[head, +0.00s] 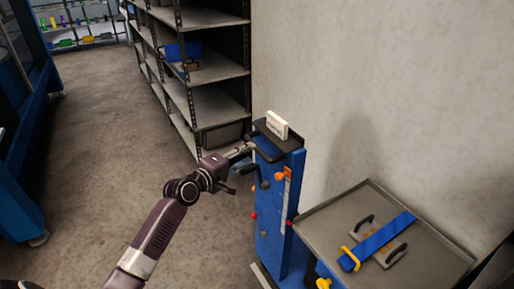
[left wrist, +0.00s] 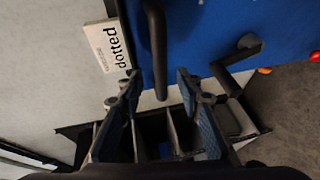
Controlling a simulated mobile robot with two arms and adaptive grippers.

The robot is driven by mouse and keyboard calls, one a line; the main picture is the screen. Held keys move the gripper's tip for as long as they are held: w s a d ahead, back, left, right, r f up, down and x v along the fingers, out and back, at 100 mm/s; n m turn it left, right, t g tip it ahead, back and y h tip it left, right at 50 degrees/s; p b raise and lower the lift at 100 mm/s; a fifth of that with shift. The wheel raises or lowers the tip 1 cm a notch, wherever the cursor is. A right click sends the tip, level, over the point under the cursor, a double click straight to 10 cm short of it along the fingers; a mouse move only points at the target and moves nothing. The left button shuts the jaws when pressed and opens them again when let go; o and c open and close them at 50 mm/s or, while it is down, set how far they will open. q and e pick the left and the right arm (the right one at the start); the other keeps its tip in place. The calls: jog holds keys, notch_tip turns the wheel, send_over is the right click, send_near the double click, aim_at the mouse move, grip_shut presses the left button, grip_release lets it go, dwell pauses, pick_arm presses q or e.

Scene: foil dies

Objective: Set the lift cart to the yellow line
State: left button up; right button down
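The lift cart is a blue column (head: 270,235) with a black top and a flat grey platform (head: 325,225) to its right. A pale scale strip (head: 287,205) runs down the column, with an orange marker (head: 283,175) near its upper end. I cannot make out a yellow line on it. My left gripper (head: 247,157) is at the upper left side of the column. In the left wrist view its fingers (left wrist: 158,88) are open, with the end of a black bar handle (left wrist: 155,45) between them in the picture. A black crank (left wrist: 237,62) is right of it. My right gripper is out of view.
A blue bar (head: 378,240) with a yellow handle lies on the platform. A white card (head: 277,124) reading "dotted" stands on the column top. Metal shelving (head: 215,75) and a wall are behind. Open floor (head: 100,130) lies to the left.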

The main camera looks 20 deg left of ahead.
aim_at(255, 150)
pick_arm(q)
jog(key=shift+x, duration=3.1)
jog(key=shift+c, duration=0.2)
jog(key=shift+f, duration=0.1)
grip_shut()
